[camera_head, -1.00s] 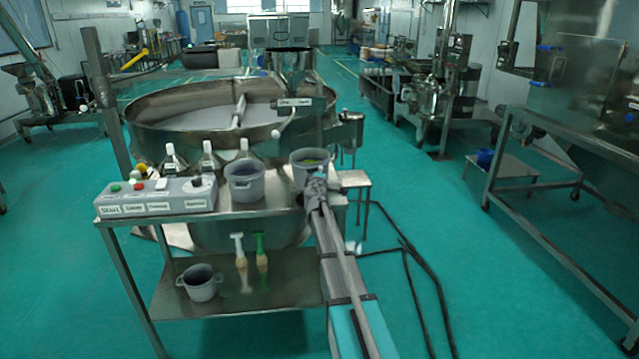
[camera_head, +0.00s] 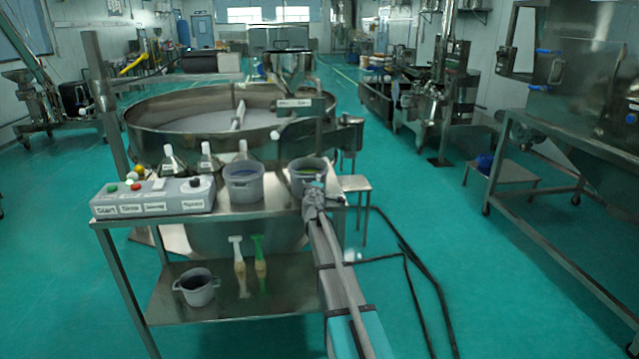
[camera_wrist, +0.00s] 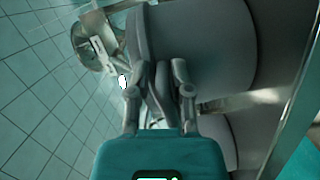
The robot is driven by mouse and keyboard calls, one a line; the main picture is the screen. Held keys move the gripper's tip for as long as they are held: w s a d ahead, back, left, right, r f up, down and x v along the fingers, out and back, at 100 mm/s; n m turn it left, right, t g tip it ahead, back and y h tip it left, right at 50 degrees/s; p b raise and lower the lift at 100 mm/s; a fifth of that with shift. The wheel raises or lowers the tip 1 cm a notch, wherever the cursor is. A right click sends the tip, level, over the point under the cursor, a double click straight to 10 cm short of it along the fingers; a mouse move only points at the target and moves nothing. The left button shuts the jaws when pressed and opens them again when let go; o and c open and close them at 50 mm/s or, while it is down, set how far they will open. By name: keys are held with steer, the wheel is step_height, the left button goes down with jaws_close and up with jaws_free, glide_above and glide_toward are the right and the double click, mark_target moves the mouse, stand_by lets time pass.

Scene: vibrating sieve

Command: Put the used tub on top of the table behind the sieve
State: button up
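Whether the tub's base touches the table is hidden. A second grey tub (camera_head: 243,186) stands to its left. A third tub (camera_head: 197,290) is on the lower shelf. A small metal table (camera_head: 356,184) stands to the right.
A control box (camera_head: 150,199) and several small funnel-shaped containers (camera_head: 172,163) occupy the table's left part. Two brushes (camera_head: 258,257) are at the lower shelf. Black cables (camera_head: 405,265) lie on the right floor. A large steel frame (camera_head: 560,175) stands farther right, with open floor between.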

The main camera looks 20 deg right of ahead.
steer(key=shift+o, duration=0.9)
steer(key=shift+s, duration=0.1)
steer(key=v, duration=1.1)
steer(key=shift+s+a, duration=0.2)
steer(key=shift+s, duration=0.15)
